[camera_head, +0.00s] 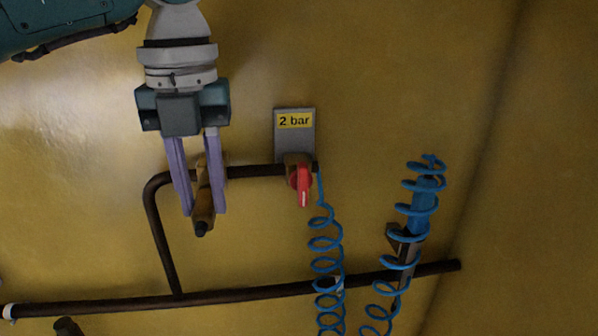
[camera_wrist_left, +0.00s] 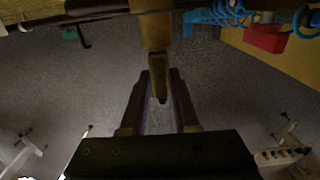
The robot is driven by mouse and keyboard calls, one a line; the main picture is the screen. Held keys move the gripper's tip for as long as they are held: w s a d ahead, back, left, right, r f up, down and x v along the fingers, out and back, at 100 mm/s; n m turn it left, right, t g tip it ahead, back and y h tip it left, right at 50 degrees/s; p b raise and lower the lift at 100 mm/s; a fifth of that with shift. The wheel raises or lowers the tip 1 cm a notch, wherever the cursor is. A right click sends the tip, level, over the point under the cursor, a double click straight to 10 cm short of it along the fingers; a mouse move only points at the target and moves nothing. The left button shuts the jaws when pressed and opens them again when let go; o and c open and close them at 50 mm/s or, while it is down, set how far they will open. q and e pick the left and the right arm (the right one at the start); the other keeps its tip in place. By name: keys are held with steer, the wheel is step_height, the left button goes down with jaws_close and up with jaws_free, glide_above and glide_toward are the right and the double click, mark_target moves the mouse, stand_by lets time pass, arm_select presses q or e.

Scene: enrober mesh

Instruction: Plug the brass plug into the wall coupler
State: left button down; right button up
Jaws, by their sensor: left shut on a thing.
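My left gripper (camera_head: 206,212) comes down from the top of the head view, its two purple fingers shut on the brass plug (camera_head: 203,205). The plug has a dark lower end and hangs roughly upright in front of the wall pipe. In the left wrist view the gripper (camera_wrist_left: 160,98) has the narrow plug (camera_wrist_left: 157,75) between its fingers. Directly in line with it is a wider brass body (camera_wrist_left: 157,28), which looks like the wall coupler. The two appear to meet; I cannot tell how deeply they are joined. My right gripper is not in view.
A dark pipe (camera_head: 250,171) runs along the yellow wall to a red valve handle (camera_head: 301,186) under a "2 bar" sign (camera_head: 295,121). A blue coiled hose (camera_head: 326,243) hangs below. Another blue coil (camera_head: 424,190) is at right. A lower pipe (camera_head: 240,292) crosses the wall.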

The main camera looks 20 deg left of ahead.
mark_target(196, 210)
arm_select(q)
steer(key=shift+s+d+p, duration=0.45)
steer(key=shift+s+d, duration=0.05)
steer(key=shift+s, duration=0.3)
steer(key=shift+s+d+p, duration=0.4)
steer(key=shift+s+d, duration=0.05)
steer(key=shift+s, duration=0.3)
steer(key=shift+w+a+b, duration=0.5)
steer(key=shift+w+b, duration=0.05)
steer(key=shift+w, duration=0.3)
steer(key=shift+w+a+b, duration=0.5)
steer(key=shift+w, duration=0.3)
stand_by(0.6)
steer(key=c, duration=0.6)
jaws_free()
step_height(196, 210, up, 10)
steer(key=shift+c, duration=0.2)
